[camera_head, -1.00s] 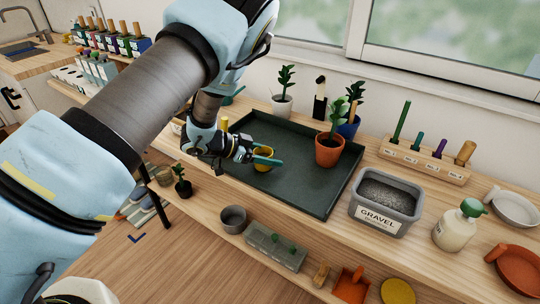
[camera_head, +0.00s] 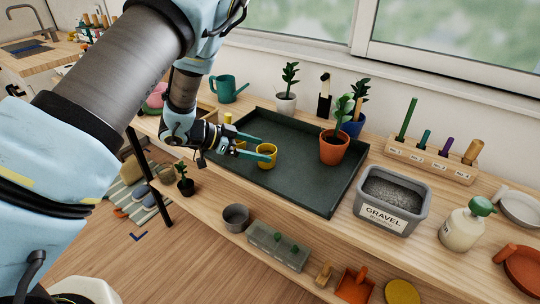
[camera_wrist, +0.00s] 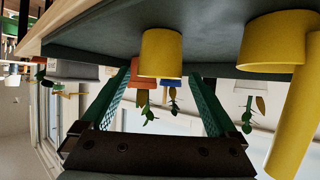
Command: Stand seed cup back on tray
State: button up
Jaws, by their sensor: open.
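A yellow cup (camera_head: 267,157) stands upright on the dark green tray (camera_head: 300,184), left of the orange plant pot. It also shows in the upside-down wrist view (camera_wrist: 160,52), just beyond and between the fingertips, with its rim open. My gripper (camera_head: 265,148) is open, its two green fingers pointing at the cup; no grip on it shows. A second yellow cup (camera_wrist: 270,42) stands beside it in the wrist view and is mostly hidden behind my gripper in the head view. Whether the fingertips touch the first cup is hard to tell.
An orange pot (camera_head: 333,148) with a plant stands on the tray. A tall yellow cylinder (camera_wrist: 296,125) is close to one finger's side. A gravel bin (camera_head: 392,200) stands right of the tray. The tray's front middle is clear.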

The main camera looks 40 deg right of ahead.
jog(key=b+v, duration=0.1)
jog(key=v, duration=0.5)
jog(key=shift+a+r, duration=0.1)
jog(key=shift+a, duration=0.1)
jog(key=shift+w+a, duration=0.1)
